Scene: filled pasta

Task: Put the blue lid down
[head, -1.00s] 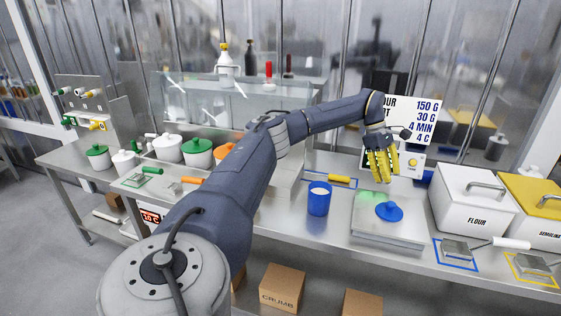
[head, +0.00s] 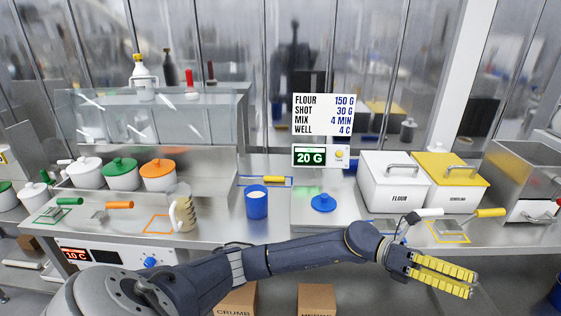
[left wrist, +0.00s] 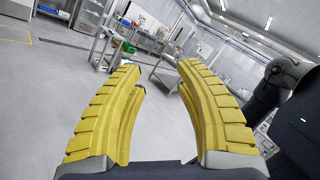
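The blue lid (head: 323,203) lies flat, knob up, on the pale square plate (head: 340,215) of the scale. The blue tub (head: 256,204), with white contents, stands without a lid to the left of the plate. My left gripper (head: 474,283) is away from the lid, at the lower right in front of the bench's front edge. In the left wrist view its yellow fingers (left wrist: 158,72) are spread with nothing between them, and floor and distant furniture show beyond. My right gripper is not in view.
The scale display (head: 309,158) reads 20 G. The white flour bin (head: 393,188) and yellow-lidded semolina bin (head: 450,177) stand right of the scale. White-handled (head: 427,213) and yellow-handled (head: 490,212) scoops lie near the front edge. A jug (head: 183,210) stands left. Boxes (head: 317,299) sit below.

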